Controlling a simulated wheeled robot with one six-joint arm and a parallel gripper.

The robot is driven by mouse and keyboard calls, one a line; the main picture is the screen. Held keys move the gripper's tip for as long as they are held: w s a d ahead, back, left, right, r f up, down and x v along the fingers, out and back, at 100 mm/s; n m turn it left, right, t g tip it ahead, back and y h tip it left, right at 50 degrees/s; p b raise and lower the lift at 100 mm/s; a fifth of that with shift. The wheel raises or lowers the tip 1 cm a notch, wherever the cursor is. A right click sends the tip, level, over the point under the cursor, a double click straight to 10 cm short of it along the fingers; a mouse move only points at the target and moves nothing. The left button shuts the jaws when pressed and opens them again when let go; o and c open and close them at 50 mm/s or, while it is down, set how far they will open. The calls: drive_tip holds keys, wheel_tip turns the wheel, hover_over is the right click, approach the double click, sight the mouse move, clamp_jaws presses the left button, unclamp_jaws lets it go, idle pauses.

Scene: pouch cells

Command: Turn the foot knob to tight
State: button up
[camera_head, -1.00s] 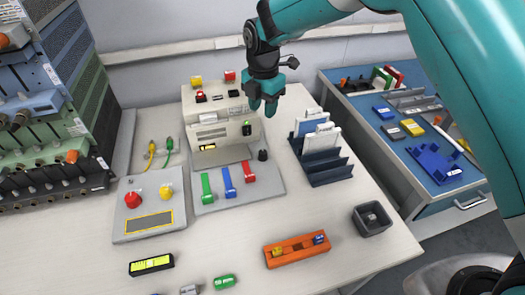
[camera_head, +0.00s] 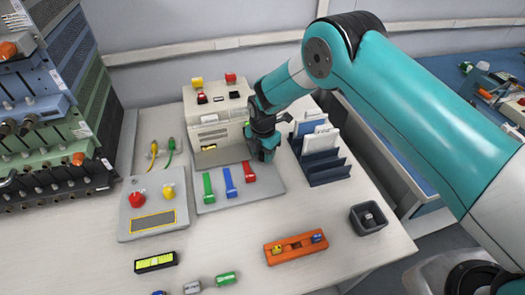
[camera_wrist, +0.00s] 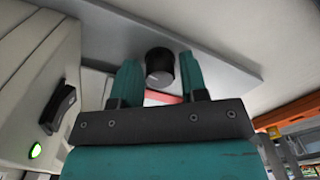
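The foot knob (camera_wrist: 160,65) is a short black cylinder with a light mark, on the grey base plate (camera_wrist: 220,66) in the wrist view. My gripper (camera_wrist: 159,75) is open, with one teal finger on each side of the knob. A narrow gap shows at each side, and I see no clear contact. In the head view my gripper (camera_head: 264,154) reaches down beside the beige machine (camera_head: 217,128), at the right part of the base plate (camera_head: 238,195), and hides the knob.
Red, blue and green levers (camera_head: 229,182) stand left of my gripper. A dark rack (camera_head: 325,166) with pale pouches is close on the right. A black rocker switch (camera_wrist: 62,108) and a lit green button (camera_wrist: 35,151) are on the machine face.

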drive_tip(key=shift+f, duration=0.1)
drive_tip(key=c, duration=0.6)
drive_tip(key=shift+c, duration=0.2)
